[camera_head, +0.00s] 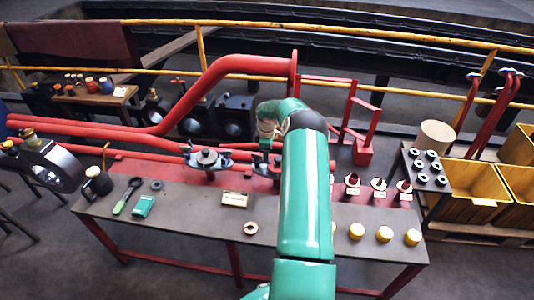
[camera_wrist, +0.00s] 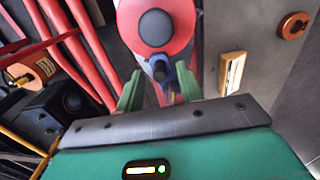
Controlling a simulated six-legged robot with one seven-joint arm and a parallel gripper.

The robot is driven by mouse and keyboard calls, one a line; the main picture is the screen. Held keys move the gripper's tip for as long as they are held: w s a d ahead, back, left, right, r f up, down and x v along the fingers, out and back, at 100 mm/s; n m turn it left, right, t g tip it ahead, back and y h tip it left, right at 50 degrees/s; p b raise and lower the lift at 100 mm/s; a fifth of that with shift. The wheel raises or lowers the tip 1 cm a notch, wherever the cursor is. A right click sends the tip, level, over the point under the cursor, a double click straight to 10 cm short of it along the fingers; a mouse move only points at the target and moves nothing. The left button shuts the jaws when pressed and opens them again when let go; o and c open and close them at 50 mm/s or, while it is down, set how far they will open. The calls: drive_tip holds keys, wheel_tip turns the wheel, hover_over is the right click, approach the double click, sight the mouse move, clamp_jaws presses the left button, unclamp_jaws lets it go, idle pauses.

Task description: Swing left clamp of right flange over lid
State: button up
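In the wrist view, a red round lid (camera_wrist: 180,27) with a dark central knob (camera_wrist: 155,28) sits at the top. A grey-blue clamp (camera_wrist: 160,68) with a dark end stands just below it, between the green fingers of my gripper (camera_wrist: 160,74). The fingers are apart, with visible gaps beside the clamp; I see no firm contact. In the head view, my gripper (camera_head: 268,143) is over the right flange (camera_head: 262,166), which my arm largely hides. I cannot tell whether the clamp lies over the lid.
The left flange (camera_head: 207,160) with its grey clamps stands beside it. The grey bench (camera_head: 185,215) holds a green-handled tool (camera_head: 127,196), a small labelled box (camera_head: 235,199), a copper ring (camera_head: 251,228) and yellow caps (camera_head: 384,234). Red pipes (camera_head: 215,75) run behind. Yellow crates (camera_head: 470,187) stand right.

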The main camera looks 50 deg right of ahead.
drive_tip(key=shift+c, duration=0.5)
clamp_jaws()
drive_tip(key=shift+s+a+m, duration=0.25)
drive_tip(key=shift+a+m, duration=0.05)
drive_tip(key=shift+m, duration=0.7)
drive_tip(key=shift+o, duration=0.5)
unclamp_jaws()
wheel_tip(320, 180, up, 14)
